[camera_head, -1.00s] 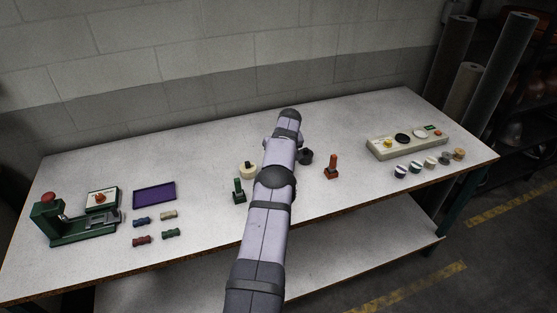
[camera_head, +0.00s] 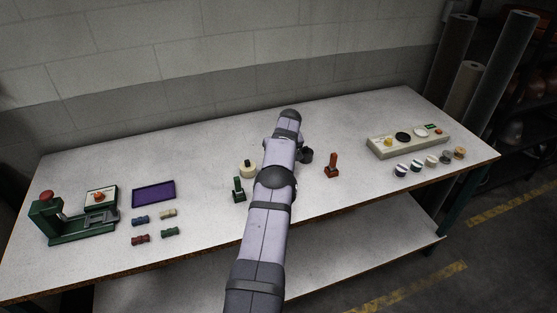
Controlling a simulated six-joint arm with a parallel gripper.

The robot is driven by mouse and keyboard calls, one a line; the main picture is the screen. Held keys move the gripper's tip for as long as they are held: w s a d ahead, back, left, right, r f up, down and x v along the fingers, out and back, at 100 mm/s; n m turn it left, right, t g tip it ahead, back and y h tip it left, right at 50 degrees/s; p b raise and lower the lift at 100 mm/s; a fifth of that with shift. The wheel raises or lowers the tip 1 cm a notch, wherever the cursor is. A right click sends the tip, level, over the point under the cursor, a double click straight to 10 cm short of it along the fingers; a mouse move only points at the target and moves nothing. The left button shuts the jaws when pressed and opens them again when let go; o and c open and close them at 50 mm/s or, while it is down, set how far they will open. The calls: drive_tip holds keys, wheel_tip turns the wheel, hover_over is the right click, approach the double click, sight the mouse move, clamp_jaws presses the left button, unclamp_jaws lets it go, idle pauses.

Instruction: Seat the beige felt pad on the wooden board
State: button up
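A round cream disc (camera_head: 247,170) with a dark top piece lies on the table just left of my arm, partly behind it. It may be the beige felt pad, but I cannot tell. I cannot make out a wooden board; a long beige panel (camera_head: 380,151) with several round pieces on top stands at the right. My arm reaches across the middle of the table. Its end hides my gripper, so I cannot see the fingers or anything between them.
A green stamp (camera_head: 238,189) stands left of my arm. A dark round thing (camera_head: 307,155) and an orange-brown stamp (camera_head: 332,166) stand to its right. A purple tray (camera_head: 153,194), small coloured pieces and a green press (camera_head: 72,229) are at left. Several small jars (camera_head: 431,162) stand before the panel.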

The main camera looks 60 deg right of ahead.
drive_tip(key=shift+f, duration=0.1)
idle(0.4)
drive_tip(key=o, duration=1.1)
drive_tip(key=b+v, duration=0.2)
drive_tip(key=v, duration=0.5)
drive_tip(key=shift+b, duration=0.3)
drive_tip(key=shift+s, duration=0.1)
